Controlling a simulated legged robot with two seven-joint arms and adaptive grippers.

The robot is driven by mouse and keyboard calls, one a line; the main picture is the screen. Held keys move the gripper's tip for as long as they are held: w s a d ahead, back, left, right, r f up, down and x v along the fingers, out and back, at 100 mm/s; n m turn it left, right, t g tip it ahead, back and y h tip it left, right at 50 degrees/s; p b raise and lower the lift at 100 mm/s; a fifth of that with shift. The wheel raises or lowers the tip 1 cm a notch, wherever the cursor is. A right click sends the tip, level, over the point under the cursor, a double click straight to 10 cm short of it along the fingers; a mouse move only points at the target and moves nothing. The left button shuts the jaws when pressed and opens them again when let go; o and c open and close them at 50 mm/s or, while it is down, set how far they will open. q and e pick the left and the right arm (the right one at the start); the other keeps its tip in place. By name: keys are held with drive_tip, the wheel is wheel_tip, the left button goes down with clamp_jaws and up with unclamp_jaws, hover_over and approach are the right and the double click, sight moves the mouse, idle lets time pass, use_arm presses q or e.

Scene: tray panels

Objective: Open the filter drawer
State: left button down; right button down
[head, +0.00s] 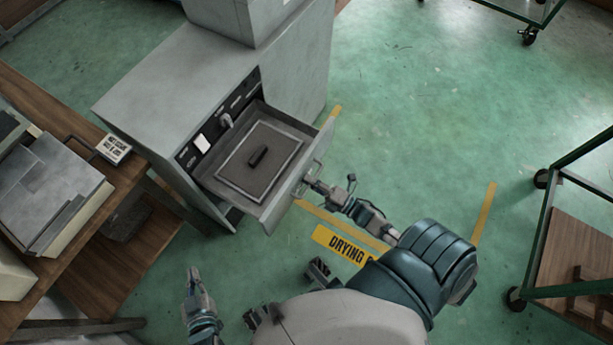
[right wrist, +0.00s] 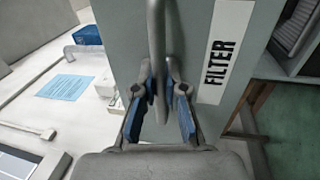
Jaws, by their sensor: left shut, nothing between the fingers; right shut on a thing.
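The filter drawer (head: 262,160) stands pulled out from the front of a grey machine (head: 175,85). Inside it lies a dark flat filter panel with a pale border and a black grip (head: 258,157). My right gripper (head: 311,182) is at the drawer front, shut on the drawer handle (right wrist: 157,45). In the right wrist view, the blue-padded fingers (right wrist: 160,100) close around the grey bar, beside a white FILTER label (right wrist: 222,52). My left gripper (head: 193,275) is shut and empty, low over the floor left of my body, away from the drawer.
Green-framed carts (head: 575,215) stand at the right. The green floor between machine and carts is clear, with yellow lines and a DRYING marking (head: 343,245).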

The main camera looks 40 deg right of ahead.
use_arm(q)
drive_tip(key=shift+a, duration=0.2)
use_arm(e)
drive_tip(key=shift+d+f, duration=0.2)
drive_tip(key=shift+d, duration=0.2)
drive_tip(key=c, duration=1.3)
unclamp_jaws()
drive_tip(key=shift+o, duration=0.5)
drive_tip(key=shift+d+f, duration=0.1)
drive_tip(key=shift+d, duration=0.1)
drive_tip(key=shift+s, duration=0.25)
use_arm(q)
drive_tip(key=shift+d, duration=0.4)
use_arm(e)
drive_tip(key=v, duration=1.1)
drive_tip(key=shift+d, duration=0.25)
use_arm(q)
drive_tip(key=shift+a, duration=0.15)
use_arm(e)
drive_tip(key=shift+s+a, duration=0.15)
drive_tip(key=shift+s+f, duration=0.1)
drive_tip(key=shift+f, duration=0.05)
